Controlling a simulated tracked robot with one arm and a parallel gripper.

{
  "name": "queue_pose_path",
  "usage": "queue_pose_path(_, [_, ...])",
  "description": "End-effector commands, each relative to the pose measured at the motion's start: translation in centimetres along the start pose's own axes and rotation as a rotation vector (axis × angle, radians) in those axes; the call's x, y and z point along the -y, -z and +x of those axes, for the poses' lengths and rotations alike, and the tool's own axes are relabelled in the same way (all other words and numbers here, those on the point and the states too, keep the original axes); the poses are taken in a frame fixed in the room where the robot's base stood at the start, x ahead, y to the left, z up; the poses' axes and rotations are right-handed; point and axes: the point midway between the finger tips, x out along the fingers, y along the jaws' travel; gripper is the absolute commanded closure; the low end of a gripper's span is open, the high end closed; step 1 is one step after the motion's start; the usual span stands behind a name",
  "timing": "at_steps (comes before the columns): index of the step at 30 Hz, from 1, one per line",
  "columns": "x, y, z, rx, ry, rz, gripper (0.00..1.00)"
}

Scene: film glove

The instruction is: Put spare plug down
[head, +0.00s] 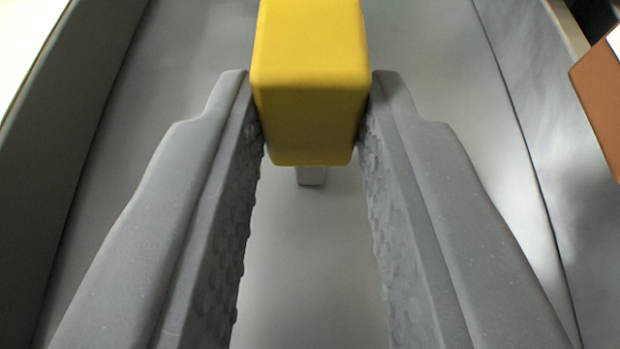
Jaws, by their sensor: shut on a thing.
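A yellow block-shaped plug (308,95) is held between the two grey fingers of my gripper (310,110), near their tips at the top middle of the head view. The fingers touch it on its left and right sides. A small pale grey piece (312,176) shows just below the yellow body; I cannot tell whether it is part of the plug. The far end of the plug is cut off by the top edge of the view.
My gripper is over a grey bin or tray with a left wall (75,125) and a right wall (545,130). Its grey floor (310,260) looks bare. An orange-brown object (600,95) shows outside at the far right.

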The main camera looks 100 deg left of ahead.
Motion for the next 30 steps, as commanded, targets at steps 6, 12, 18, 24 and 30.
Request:
queue_pose_path(6, [0.0, -0.1, 0.1, 0.0, -0.001, -0.001, 1.0])
queue_pose_path(12, [0.0, -0.2, 0.1, 0.0, -0.001, -0.001, 0.64])
queue_pose_path(18, [0.0, -0.2, 0.1, 0.0, -0.001, -0.001, 0.56])
queue_pose_path(24, [0.0, -0.1, 0.0, 0.0, -0.001, 0.0, 0.56])
queue_pose_path(30, [-0.1, -0.1, -2.8, 0.0, -0.005, -0.002, 0.56])
